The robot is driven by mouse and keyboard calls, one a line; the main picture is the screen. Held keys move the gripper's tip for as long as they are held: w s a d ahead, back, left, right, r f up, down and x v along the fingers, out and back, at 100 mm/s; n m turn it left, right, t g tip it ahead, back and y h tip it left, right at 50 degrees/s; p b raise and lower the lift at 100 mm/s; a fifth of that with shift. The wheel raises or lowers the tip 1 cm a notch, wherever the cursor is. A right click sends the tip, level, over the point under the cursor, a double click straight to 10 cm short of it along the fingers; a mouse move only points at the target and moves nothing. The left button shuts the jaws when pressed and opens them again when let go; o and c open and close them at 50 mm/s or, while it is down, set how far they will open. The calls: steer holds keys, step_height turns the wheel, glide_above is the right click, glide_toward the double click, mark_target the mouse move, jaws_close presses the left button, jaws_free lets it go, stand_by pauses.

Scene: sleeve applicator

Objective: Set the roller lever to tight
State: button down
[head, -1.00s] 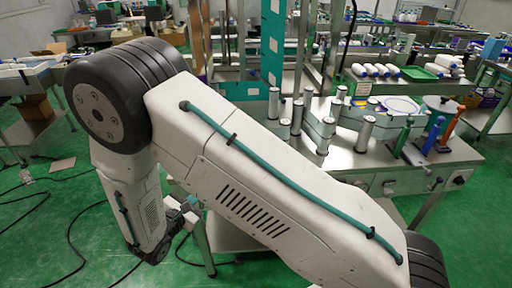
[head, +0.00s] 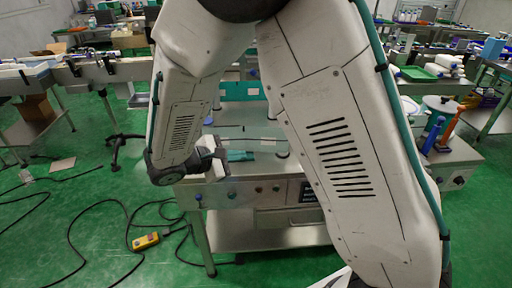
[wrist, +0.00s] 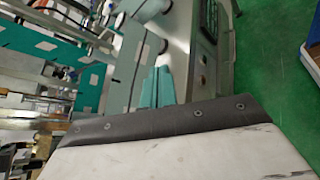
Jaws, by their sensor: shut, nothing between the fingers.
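The sleeve applicator (head: 232,197) is a metal bench machine, mostly behind my arm in the head view. Its front panel has several small knobs and a dark label plate. I cannot pick out the roller lever for certain. My gripper (head: 240,155) has teal fingers, shut and empty, over the front left of the machine top. The fingers also show in the wrist view (wrist: 155,87).
A yellow control box (head: 145,241) with black cables lies on the green floor at the front left. A conveyor bench (head: 105,68) stands at the back left.

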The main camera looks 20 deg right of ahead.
steer(key=s+d+r+m+g+y, duration=0.1)
steer(key=s+d+r+m+g, duration=0.1)
steer(key=s+d+r, duration=0.1)
steer(key=shift+s+d+r+m+g, duration=0.3)
steer(key=shift+s+d+r+m, duration=0.1)
steer(key=shift+d+r, duration=0.25)
steer(key=shift+a, duration=0.1)
steer(key=s+d+r+m+y, duration=0.1)
steer(key=s+r+m+y, duration=0.4)
steer(key=s, duration=0.6)
steer(key=s+d+r+m+y, duration=0.2)
steer(key=s+r+m+y, duration=0.3)
steer(key=s, duration=0.6)
steer(key=shift+s+r+m+y, duration=0.25)
steer(key=shift+m+y, duration=0.15)
steer(key=shift+y, duration=0.5)
steer(key=shift+d, duration=0.1)
